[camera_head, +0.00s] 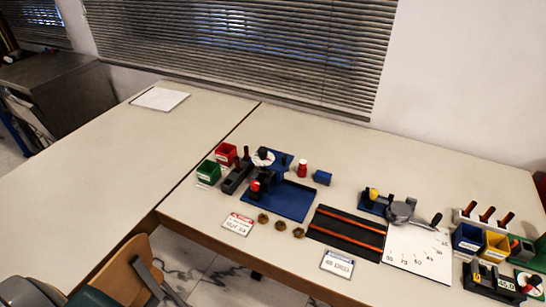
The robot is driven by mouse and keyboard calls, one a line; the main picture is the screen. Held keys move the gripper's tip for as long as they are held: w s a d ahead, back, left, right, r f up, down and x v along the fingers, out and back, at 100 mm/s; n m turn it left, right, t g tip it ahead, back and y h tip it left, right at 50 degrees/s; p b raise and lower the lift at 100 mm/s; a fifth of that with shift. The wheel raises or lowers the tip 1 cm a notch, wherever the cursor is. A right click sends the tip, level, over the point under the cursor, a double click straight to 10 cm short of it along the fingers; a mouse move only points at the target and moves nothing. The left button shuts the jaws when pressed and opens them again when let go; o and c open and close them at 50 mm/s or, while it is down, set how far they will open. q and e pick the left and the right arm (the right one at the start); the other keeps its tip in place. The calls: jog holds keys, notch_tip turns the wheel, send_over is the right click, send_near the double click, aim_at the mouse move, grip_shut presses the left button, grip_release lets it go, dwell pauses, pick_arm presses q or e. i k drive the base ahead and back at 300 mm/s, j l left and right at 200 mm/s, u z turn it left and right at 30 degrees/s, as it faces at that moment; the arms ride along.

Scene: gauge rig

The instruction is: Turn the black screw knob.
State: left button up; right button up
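A blue rig plate (293,203) lies on the right-hand table. At its back left stands a small fixture with a white disc and a black knob-like part (263,152) on it. A dark block with a red part (255,184) stands at the plate's left side. Further right, a grey round device (400,211) on a blue base has a yellow knob and a lever with a black end (437,219) over a white angle scale (418,250). I cannot tell for sure which black part is the screw knob. Neither of my grippers shows.
Green (208,173) and red (226,154) bins stand left of the rig. Several brass nuts (279,226) and a black mat with orange strips (347,233) lie in front. Blue (467,238) and yellow bins crowd the right end. The left table (90,180) is mostly clear.

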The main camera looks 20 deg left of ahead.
aim_at(263, 151)
jog(key=u, duration=1.05)
